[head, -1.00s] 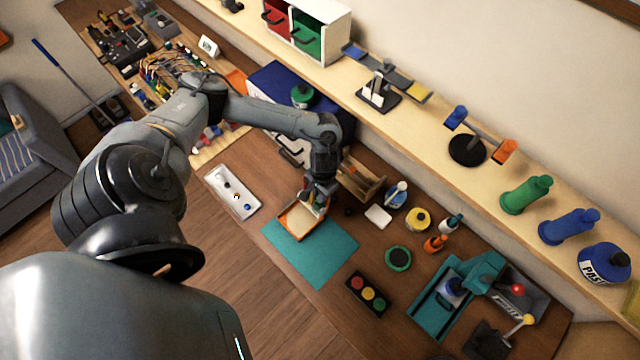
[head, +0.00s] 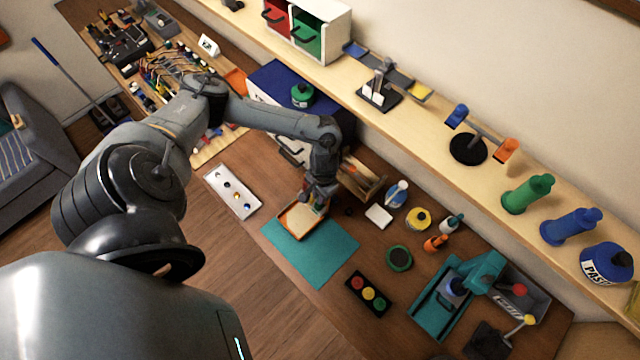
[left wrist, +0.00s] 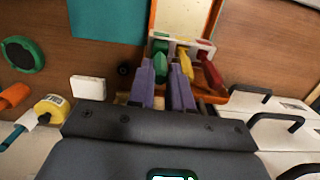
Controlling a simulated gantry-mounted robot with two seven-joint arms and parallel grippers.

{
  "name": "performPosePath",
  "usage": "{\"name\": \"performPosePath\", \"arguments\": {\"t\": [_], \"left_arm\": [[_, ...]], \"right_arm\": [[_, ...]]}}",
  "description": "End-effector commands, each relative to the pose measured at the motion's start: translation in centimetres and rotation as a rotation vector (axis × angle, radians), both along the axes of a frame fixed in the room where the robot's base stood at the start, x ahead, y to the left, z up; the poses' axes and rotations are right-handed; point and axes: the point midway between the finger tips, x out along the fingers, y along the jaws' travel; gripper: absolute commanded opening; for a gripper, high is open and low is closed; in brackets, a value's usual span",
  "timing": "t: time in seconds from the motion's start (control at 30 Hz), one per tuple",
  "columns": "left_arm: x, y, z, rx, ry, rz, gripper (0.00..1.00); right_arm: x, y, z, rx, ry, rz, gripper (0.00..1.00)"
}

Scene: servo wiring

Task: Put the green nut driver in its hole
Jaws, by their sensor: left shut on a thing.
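My left gripper (head: 319,202) is over the rear edge of the orange-rimmed tray (head: 283,221) in the head view. In the left wrist view its purple fingers (left wrist: 165,88) are closed around the green nut driver (left wrist: 160,64), whose green part shows between and just beyond them. A yellow-handled driver (left wrist: 186,64) and a red-handled driver (left wrist: 206,52) are beside it, by a pale strip and an orange-brown wooden rack (left wrist: 213,92). The fingers partly cover the rack, and the driver's hole cannot be made out. My right gripper is not in view.
A teal mat (head: 325,256) lies in front of the tray. A wooden holder (head: 366,181), white block (head: 379,216) and several bottles stand to the right. A white tray with small parts (head: 232,190) lies left. The three-coloured light box (head: 369,294) is near the front.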

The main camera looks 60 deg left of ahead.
Motion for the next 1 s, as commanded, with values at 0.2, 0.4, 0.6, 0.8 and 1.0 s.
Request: {"name": "performPosePath", "arguments": {"t": [0.2, 0.4, 0.6, 0.8, 1.0], "left_arm": [[-0.02, -0.01, -0.36, 0.0, 0.0, 0.001, 0.0], [-0.05, -0.02, -0.66, 0.0, 0.0, 0.001, 0.0], [-0.07, -0.03, -0.95, 0.0, 0.0, 0.001, 0.0], [-0.07, -0.04, -0.9, 0.0, 0.0, 0.0, 0.48], [-0.07, -0.04, -0.9, 0.0, 0.0, 0.0, 0.49]], "right_arm": [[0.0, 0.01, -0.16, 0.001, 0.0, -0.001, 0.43], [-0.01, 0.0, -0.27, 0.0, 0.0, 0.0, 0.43], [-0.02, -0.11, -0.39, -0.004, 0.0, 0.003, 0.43], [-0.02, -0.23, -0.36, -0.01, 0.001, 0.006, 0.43], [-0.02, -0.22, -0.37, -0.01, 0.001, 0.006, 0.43]]}}
